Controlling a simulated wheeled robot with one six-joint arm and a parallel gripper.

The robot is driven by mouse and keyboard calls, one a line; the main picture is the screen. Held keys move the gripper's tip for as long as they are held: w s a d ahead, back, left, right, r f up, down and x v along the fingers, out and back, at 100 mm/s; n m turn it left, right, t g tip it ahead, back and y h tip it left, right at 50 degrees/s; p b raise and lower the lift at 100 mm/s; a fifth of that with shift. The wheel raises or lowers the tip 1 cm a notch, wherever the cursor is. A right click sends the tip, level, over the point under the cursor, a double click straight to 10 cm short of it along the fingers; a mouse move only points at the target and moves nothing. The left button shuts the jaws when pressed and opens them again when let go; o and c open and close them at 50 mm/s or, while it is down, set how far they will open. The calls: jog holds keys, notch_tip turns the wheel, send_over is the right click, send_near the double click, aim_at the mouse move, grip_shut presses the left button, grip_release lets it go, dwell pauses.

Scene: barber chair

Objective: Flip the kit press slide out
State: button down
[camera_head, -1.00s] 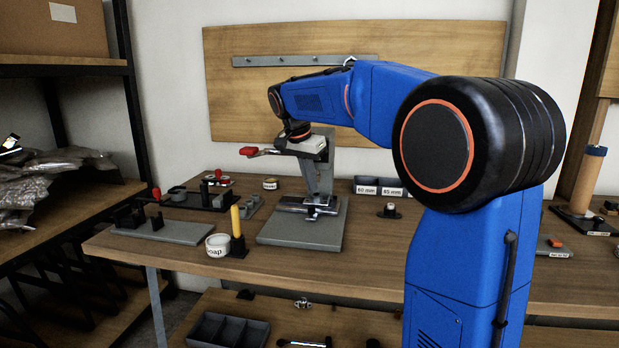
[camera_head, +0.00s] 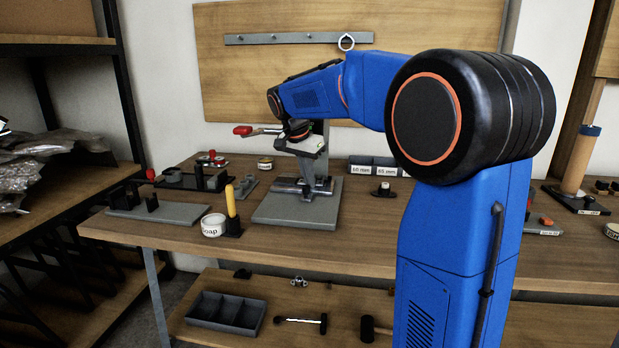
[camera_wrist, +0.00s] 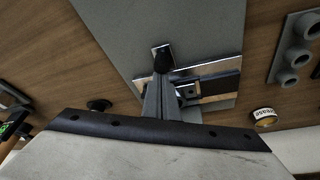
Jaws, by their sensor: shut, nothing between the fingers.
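The kit press stands on a grey base plate (camera_head: 268,212) on the bench, with an upright grey column and a red-knobbed lever (camera_head: 243,130) to the upper left. Its silver-and-dark slide (camera_head: 285,186) lies low across the base. In the wrist view the slide (camera_wrist: 215,88) crosses the grey plate (camera_wrist: 115,35). My gripper (camera_head: 307,188) points down over the press, its tips close to the slide. In the wrist view my gripper (camera_wrist: 164,64) looks shut and empty, with the slide beside it to the right. I cannot tell whether the tips touch it.
A white soap tub (camera_head: 213,226) and a yellow-handled tool (camera_head: 231,202) stand left of the press. Black fixtures (camera_head: 195,180) are farther left. Labelled bins (camera_head: 372,168) sit behind at right. A divided tray (camera_head: 226,312) lies on the lower shelf.

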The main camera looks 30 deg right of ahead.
jog(key=s+a, duration=0.2)
jog(key=s, duration=0.1)
jog(key=s+a, duration=0.2)
jog(key=s, duration=0.1)
jog(key=s+a, duration=0.2)
jog(key=s, duration=0.1)
jog(key=shift+s+a, duration=0.15)
jog(key=shift+a, duration=0.2)
jog(key=shift+s+a, duration=0.1)
jog(key=shift+s, duration=0.05)
jog(key=shift+f, duration=0.1)
